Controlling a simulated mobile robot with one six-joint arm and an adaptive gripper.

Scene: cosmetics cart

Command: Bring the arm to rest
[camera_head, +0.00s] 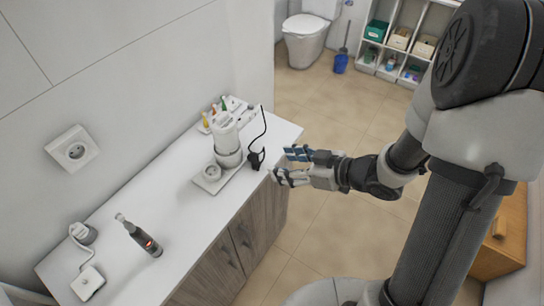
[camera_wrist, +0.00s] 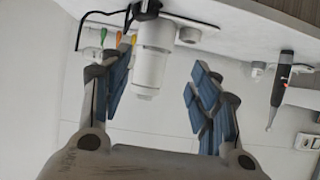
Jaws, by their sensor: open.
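My arm reaches in from the right in the head view. My gripper (camera_head: 288,166) is open and empty, with its fingertips close to the counter's right edge. In the wrist view my gripper (camera_wrist: 160,98) shows its two blue-padded fingers spread apart. A white cylindrical device (camera_head: 227,142) stands upright on the counter (camera_head: 180,225), left of my gripper. The device also shows beyond the fingers in the wrist view (camera_wrist: 152,55), with the picture upside down. It is not between the finger pads as far as I can tell.
A black corded plug (camera_head: 256,158) lies by the counter edge near my fingers. A tray with colored-tip items (camera_head: 232,106) is behind the device. A dark handheld tool (camera_head: 140,236) and a small white box (camera_head: 88,283) are at the front left.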

